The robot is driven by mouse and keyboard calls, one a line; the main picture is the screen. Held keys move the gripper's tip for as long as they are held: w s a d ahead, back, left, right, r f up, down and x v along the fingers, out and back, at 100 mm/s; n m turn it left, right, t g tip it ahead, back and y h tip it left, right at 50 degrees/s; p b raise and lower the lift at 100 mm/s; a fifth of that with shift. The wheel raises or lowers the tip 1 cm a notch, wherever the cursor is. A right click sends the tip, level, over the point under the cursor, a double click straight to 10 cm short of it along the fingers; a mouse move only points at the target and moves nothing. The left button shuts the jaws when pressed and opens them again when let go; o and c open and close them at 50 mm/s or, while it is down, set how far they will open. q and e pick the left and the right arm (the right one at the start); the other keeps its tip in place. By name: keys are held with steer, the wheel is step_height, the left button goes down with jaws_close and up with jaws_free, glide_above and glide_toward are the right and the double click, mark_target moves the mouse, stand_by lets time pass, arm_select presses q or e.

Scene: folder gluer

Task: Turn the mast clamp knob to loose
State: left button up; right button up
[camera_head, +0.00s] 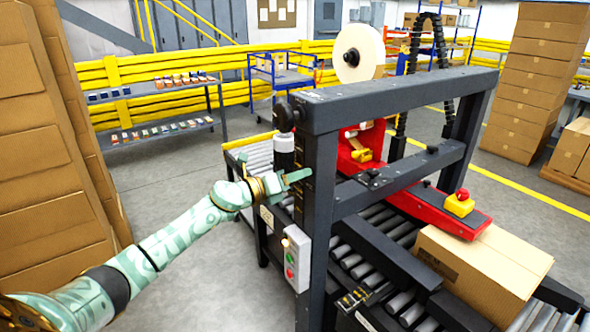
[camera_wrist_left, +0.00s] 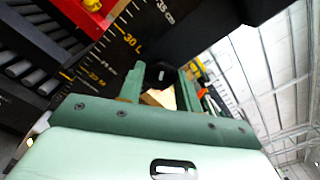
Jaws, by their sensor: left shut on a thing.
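My left gripper (camera_head: 298,176) reaches in from the left to the side of the dark mast (camera_head: 318,165). In the left wrist view its two green fingers (camera_wrist_left: 160,82) stand apart, with a small dark knob (camera_wrist_left: 161,72) between them. The gripper is shut on this knob, which I take to be the mast clamp knob. In the head view the knob is hidden behind the fingers. Its turned position cannot be read. My right gripper is not in view.
A scale (camera_wrist_left: 130,40) with yellow marks runs along the mast. A grey control box (camera_head: 297,258) with buttons is below my gripper, and a black round handle (camera_head: 284,116) is above it. A cardboard box (camera_head: 480,272) lies on the rollers. Tall carton stacks (camera_head: 45,140) stand at left.

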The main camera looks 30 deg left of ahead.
arm_select(q)
steer(key=n+p, duration=0.6)
steer(key=n, duration=0.4)
steer(key=shift+p, duration=0.35)
steer(key=shift+n, duration=0.4)
steer(key=o, duration=0.9)
steer(key=shift+a, duration=0.1)
steer(key=shift+o, duration=0.2)
steer(key=v, duration=1.6)
steer(key=shift+s+p, duration=0.2)
steer(key=shift+p, duration=0.25)
